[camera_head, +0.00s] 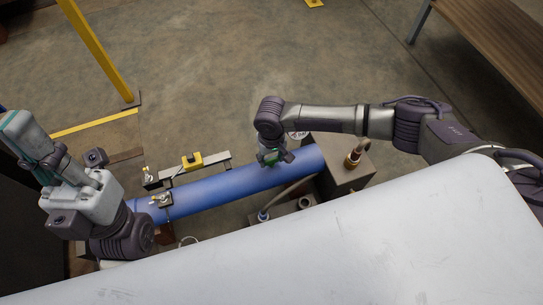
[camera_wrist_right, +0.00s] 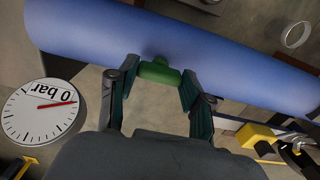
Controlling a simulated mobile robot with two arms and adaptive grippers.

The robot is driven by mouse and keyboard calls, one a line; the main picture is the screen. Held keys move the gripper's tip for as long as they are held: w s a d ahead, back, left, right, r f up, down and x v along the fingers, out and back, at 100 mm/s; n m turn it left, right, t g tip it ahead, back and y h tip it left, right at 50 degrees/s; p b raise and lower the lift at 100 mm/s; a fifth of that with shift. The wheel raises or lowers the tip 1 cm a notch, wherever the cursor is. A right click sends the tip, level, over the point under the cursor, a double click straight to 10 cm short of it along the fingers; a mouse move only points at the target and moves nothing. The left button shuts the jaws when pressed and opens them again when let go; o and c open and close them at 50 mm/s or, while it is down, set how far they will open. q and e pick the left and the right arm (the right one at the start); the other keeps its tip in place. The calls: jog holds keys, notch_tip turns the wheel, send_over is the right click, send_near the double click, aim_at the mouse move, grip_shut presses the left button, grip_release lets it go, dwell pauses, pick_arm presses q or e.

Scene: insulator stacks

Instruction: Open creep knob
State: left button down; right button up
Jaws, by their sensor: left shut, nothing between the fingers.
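The creep knob is a small green knob (camera_wrist_right: 158,73) on the side of a blue pipe (camera_head: 222,184). The pipe also crosses the top of the right wrist view (camera_wrist_right: 215,60). My right gripper (camera_wrist_right: 158,78) has one finger at each end of the knob, and the fingertips appear to touch it. In the head view my right gripper (camera_head: 272,157) points down over the right part of the pipe, and the knob is hard to make out there. My left gripper (camera_head: 22,132) is shut and empty at the far left, raised and away from the pipe.
A white dial gauge (camera_wrist_right: 42,110) marked 0 bar is beside the pipe. A yellow valve handle (camera_head: 192,162) and small brass fittings are near the pipe's left half. A grey box (camera_head: 343,180) adjoins its right end. A yellow post (camera_head: 100,50) stands behind; open floor lies beyond.

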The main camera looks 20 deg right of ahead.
jog(key=shift+c, duration=1.2)
